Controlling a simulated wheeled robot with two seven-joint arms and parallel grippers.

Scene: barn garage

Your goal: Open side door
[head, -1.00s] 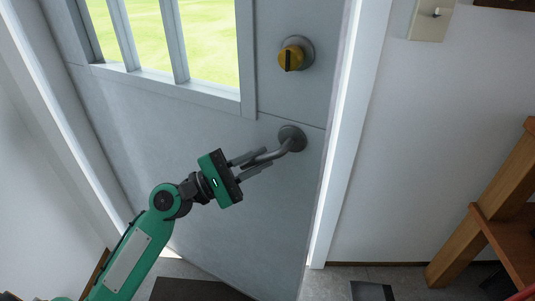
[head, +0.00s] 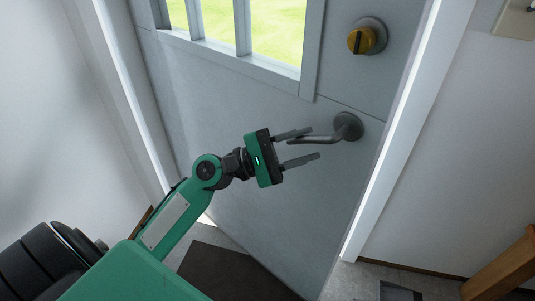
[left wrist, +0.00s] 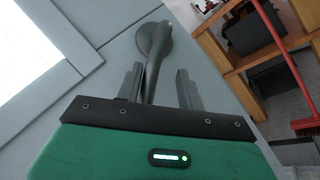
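The grey side door (head: 270,195) has a window and appears slightly ajar, its handle side toward me. Its dark lever handle (head: 322,138) points left from a round rose, below a yellow knob (head: 361,40). My left gripper (head: 306,145) is open at the lever, its upper finger close to the lever and its lower finger clear below. In the left wrist view, the lever (left wrist: 153,72) runs between the open fingers (left wrist: 158,84), nearer the left one. I cannot tell whether they touch. My right gripper is not in view.
A white door frame (head: 400,135) and plain wall stand to the right. A wooden shelf (head: 503,265) is at lower right. A red broom (left wrist: 285,60) shows in the left wrist view. A dark mat (head: 225,270) lies on the floor below the door.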

